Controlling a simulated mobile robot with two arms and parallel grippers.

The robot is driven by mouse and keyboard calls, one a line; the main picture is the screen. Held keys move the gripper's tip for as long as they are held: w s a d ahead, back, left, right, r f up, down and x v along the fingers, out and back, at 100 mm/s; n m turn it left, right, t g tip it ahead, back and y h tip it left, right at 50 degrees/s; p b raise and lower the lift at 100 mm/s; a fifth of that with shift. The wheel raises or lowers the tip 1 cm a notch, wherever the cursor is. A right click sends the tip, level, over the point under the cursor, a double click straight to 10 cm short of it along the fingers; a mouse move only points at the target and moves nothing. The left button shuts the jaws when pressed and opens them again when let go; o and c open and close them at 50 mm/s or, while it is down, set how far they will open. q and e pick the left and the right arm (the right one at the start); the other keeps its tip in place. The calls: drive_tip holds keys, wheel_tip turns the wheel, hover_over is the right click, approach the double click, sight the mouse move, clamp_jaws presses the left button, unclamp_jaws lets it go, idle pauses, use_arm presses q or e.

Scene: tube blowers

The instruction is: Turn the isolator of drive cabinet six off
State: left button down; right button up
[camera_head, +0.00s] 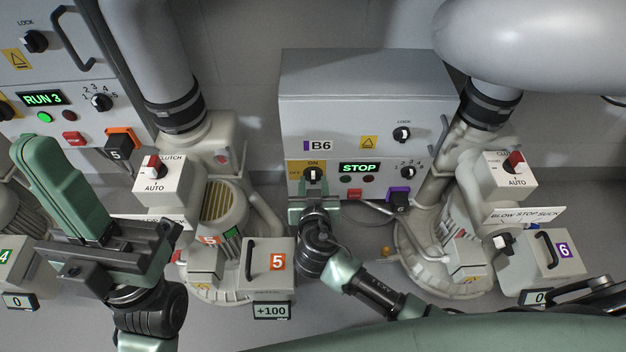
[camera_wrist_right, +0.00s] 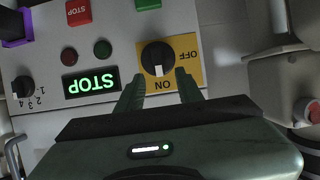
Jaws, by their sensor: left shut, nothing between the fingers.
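Drive cabinet B6 (camera_head: 370,80) stands in the middle of the head view. Its isolator is a black rotary knob (camera_head: 313,174) on a yellow ON/OFF plate at the lower left of the front. In the right wrist view the knob (camera_wrist_right: 158,58) shows its white mark pointing towards ON. My right gripper (camera_head: 314,187) is in front of the isolator. In the wrist view its two fingers (camera_wrist_right: 160,78) are apart, with their tips at either side of the knob's lower edge; I cannot tell whether they touch it. My left gripper (camera_head: 32,148) is shut and empty at the left.
B6's green STOP display (camera_head: 358,168), red button (camera_head: 355,194) and speed selector (camera_head: 408,172) sit right of the isolator. A neighbouring cabinet showing RUN 3 (camera_head: 43,98) is at the left. Blower units marked 5 (camera_head: 277,262) and 6 (camera_head: 564,250) flank my right arm.

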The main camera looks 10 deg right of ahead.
sight(313, 177)
drive_tip(key=shift+x, duration=1.25)
clamp_jaws()
